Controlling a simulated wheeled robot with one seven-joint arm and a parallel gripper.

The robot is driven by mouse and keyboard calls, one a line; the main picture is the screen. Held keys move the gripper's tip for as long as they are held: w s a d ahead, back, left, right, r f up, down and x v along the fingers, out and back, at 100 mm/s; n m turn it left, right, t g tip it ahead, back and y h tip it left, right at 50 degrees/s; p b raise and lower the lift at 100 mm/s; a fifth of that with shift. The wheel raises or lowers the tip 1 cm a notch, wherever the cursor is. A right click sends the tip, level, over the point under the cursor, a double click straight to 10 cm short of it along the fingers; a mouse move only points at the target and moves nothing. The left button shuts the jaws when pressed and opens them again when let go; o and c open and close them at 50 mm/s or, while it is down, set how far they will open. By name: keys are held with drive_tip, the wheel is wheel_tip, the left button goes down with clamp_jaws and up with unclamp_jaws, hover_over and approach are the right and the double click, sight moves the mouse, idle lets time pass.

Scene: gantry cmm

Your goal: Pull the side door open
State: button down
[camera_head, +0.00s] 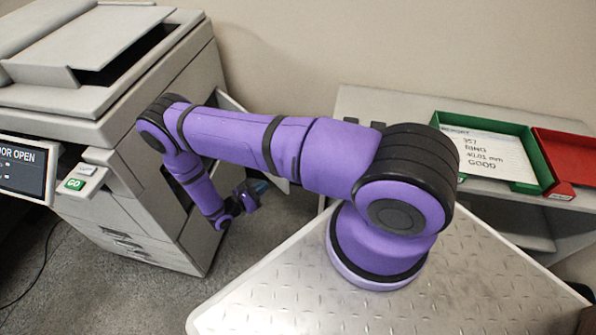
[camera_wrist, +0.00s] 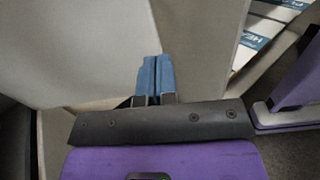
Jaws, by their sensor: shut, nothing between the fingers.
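The side door (camera_head: 229,102) is a light grey panel on the right flank of the grey office machine (camera_head: 150,215). It stands out from the flank at an angle, partly hidden behind my purple arm. My gripper (camera_head: 260,187) is low beside the machine, on the door's side. In the wrist view my gripper's two blue fingers (camera_wrist: 156,75) are pressed together with nothing between them. Pale grey panels (camera_wrist: 205,50) fill the view behind the fingertips. I cannot tell whether the fingertips touch a panel.
The machine's screen (camera_head: 22,168) reads "DOOR OPEN", with a green GO button (camera_head: 75,184) beside it. A green tray (camera_head: 490,150) and a red tray (camera_head: 572,160) sit on a grey bench at right. White labelled packs (camera_wrist: 255,42) show at the wrist view's upper right.

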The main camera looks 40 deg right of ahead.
drive_tip(key=w+d+f+n+t, duration=0.1)
drive_tip(key=d, duration=1.1)
drive_tip(key=shift+w+d+n+t, duration=0.15)
drive_tip(key=shift+d+n+t, duration=0.15)
drive_tip(key=shift+d+t, duration=0.1)
drive_tip(key=w+d+n+t, duration=0.1)
drive_tip(key=d, duration=0.8)
drive_tip(key=shift+w+d+t, duration=0.25)
drive_tip(key=shift+t, duration=0.15)
drive_tip(key=shift+a+f, duration=0.1)
drive_tip(key=s+v, duration=0.1)
drive_tip(key=v, duration=1.2)
drive_tip(key=shift+s+a+r, duration=0.2)
drive_tip(key=shift+s+r, duration=0.05)
drive_tip(key=shift+s, duration=0.2)
